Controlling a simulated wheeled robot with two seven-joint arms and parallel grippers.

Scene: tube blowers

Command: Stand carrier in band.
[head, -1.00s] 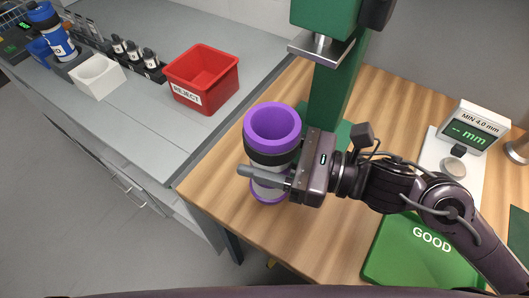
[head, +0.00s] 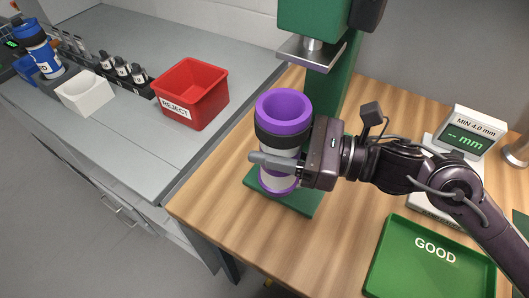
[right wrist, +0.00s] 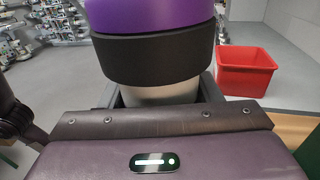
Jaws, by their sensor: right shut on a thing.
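The carrier (head: 282,143) is an upright cylinder with purple ends, a black ring below its top and a pale grey body. My right gripper (head: 288,163) is shut on the pale body, below the black ring. In the head view the carrier's foot overlaps the green base plate (head: 301,201) of the press; I cannot tell whether it touches the plate or hangs just above it. The right wrist view shows the carrier's black ring (right wrist: 155,55) close above the gripper. No separate band on the table can be made out. My left gripper is not in view.
The green press (head: 335,100) rises behind the carrier, its metal ram plate (head: 311,53) overhead. A red REJECT bin (head: 193,93) and a white box (head: 85,93) stand on the grey counter. A green GOOD tray (head: 432,262) and a gauge (head: 470,135) are at right. Front wood is clear.

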